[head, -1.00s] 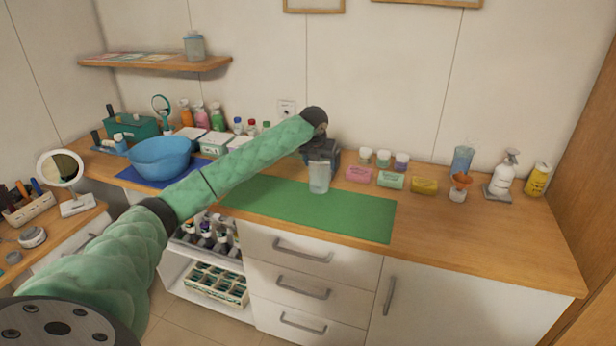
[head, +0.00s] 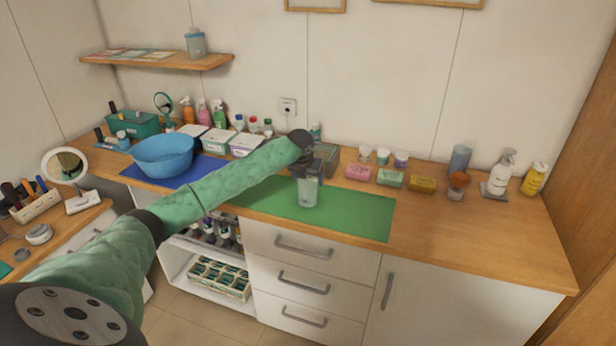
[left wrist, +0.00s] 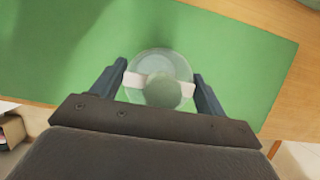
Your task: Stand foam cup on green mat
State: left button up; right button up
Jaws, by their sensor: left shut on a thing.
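The foam cup (head: 308,194) is a clear, pale, see-through cup. It is upright over the green mat (head: 350,213), near the mat's middle in the head view. My left gripper (head: 307,178) is shut on the cup from above, with a finger on each side. In the left wrist view the cup (left wrist: 160,63) shows from above between the fingers of my left gripper (left wrist: 160,82), with green mat (left wrist: 235,60) all around it. I cannot tell whether the cup's base touches the mat. My right gripper is not in view.
A blue bowl (head: 162,155) on a blue mat (head: 203,171) stands to the left. The rest of the green mat is clear.

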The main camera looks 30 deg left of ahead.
pick_arm(q)
jog(key=o, duration=1.6)
jog(key=shift+o, duration=0.2)
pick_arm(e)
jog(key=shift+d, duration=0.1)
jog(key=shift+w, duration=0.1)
pick_arm(q)
jog(key=shift+s+r+b, duration=0.15)
jog(key=shift+r+b, duration=0.15)
jog(key=shift+r, duration=0.15)
jog(key=b+v, duration=0.3)
jog(key=v, duration=0.8)
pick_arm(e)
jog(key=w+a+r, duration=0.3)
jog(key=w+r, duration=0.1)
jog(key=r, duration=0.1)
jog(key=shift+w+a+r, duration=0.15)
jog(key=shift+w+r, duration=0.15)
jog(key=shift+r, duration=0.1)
pick_arm(q)
jog(key=shift+s+d, duration=0.1)
jog(key=shift+d, duration=0.05)
